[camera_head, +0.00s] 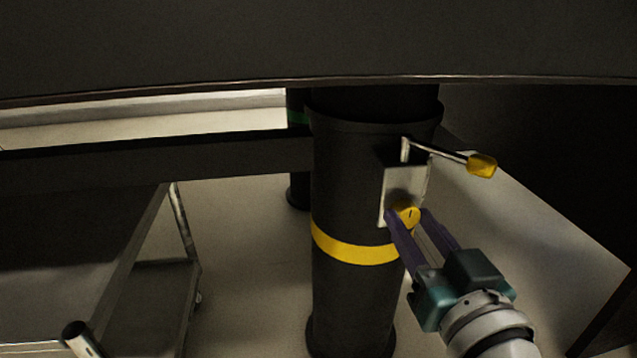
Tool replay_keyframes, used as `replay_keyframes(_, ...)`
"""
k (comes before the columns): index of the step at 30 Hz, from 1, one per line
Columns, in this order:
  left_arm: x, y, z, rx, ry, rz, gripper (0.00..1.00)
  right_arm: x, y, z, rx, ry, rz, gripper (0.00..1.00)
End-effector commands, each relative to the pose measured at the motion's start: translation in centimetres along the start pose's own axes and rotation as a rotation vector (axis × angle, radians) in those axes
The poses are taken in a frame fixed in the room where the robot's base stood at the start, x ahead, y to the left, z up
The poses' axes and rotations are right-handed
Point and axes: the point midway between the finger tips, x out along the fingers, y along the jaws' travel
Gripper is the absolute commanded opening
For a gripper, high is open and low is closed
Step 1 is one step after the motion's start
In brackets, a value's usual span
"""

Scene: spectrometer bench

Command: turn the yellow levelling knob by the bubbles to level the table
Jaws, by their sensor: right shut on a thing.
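The yellow levelling knob (409,214) is a small round disc with a dark mark on its face. It sits at the lower part of a pale plate (388,192) on a thick black table leg (350,290) with a yellow band. My right gripper (409,215) reaches up from the lower right and is shut on the knob, one purple finger on each side. The table (300,45) fills the top of the view as a dark slab. No bubbles show in this view. My left gripper does not show.
A lever with a yellow handle (481,165) sticks out to the right from the plate's top, just above my right gripper. A dark crossbeam (150,155) joins the leg from the left. A cart (160,300) stands at lower left.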

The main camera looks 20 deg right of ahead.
Motion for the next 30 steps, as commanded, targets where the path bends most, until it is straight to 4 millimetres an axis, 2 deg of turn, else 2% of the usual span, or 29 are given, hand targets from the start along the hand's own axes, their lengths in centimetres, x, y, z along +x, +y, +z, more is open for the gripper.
replay_keyframes(21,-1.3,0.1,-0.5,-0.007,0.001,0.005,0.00,0.0,0.0,0.0,0.506,-0.002,-0.001,0.00)
replay_keyframes(30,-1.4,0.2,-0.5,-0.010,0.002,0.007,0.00,0.0,0.1,0.1,0.624,-0.002,0.000,0.00)
